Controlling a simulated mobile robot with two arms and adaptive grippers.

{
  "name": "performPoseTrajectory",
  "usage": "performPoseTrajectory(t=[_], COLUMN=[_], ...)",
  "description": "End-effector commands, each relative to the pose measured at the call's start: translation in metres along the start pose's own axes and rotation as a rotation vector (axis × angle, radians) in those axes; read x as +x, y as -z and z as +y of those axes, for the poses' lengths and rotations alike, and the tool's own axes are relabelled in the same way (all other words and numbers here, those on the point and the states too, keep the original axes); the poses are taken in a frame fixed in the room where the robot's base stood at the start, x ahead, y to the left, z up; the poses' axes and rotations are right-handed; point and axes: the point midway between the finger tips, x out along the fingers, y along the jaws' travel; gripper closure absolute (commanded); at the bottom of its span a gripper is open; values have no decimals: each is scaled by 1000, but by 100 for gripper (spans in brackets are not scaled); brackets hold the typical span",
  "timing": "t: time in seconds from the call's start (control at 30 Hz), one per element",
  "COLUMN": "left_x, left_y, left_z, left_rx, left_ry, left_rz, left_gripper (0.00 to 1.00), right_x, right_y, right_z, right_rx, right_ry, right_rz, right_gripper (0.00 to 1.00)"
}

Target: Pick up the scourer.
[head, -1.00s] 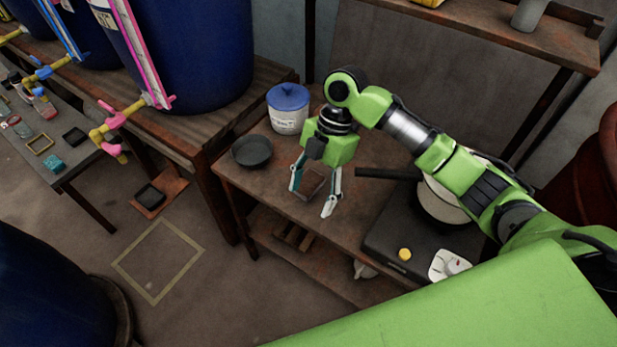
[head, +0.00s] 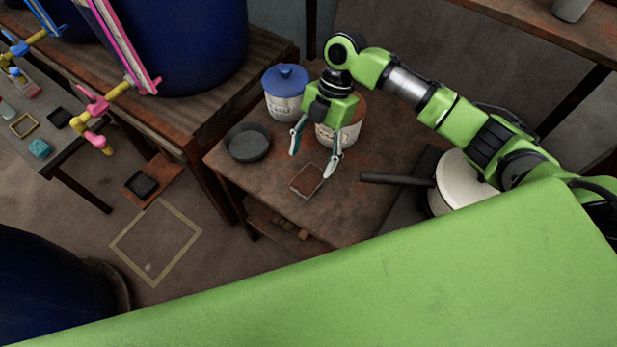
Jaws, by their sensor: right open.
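A small teal block (head: 40,149), which looks like the scourer, lies on the low grey table at the far left; it is too small to be sure. My right gripper (head: 312,164) is far to the right of it, over the brown wooden table. Its two fingers point down, spread apart with nothing between them. Just below the fingertips a small flat square dish (head: 307,181) with a pale rim and brown inside lies on that table. My left gripper is out of view.
The brown table (head: 235,180) also holds a dark round pan (head: 247,143), a blue-lidded jar (head: 286,93), a second jar (head: 338,133) behind my gripper and a pale pot (head: 462,183) with a dark handle. A yellow square (head: 120,247) marks the floor.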

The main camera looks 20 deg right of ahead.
Motion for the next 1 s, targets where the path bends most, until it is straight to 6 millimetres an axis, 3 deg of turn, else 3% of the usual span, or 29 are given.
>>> performPoseTrajectory(t=[0.17, 0.37, 0.53, 0.77, 0.93, 1.0], left_x=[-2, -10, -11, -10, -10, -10], left_y=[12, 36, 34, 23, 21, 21], left_z=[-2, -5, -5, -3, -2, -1], left_rx=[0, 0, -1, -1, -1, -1], left_ry=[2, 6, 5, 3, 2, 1], left_rz=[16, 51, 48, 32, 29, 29], left_gripper=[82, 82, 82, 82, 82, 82], right_x=[11, 39, 57, 60, 59, 59], right_y=[0, -3, -3, -4, -4, -4], right_z=[-1, -10, -8, -8, -8, -8], right_rx=[1, 1, 0, -1, 0, 0], right_ry=[1, 3, 0, 0, 0, 0], right_rz=[1, 2, 0, -1, -1, -1], right_gripper=[39, 39, 39, 39, 77, 77])
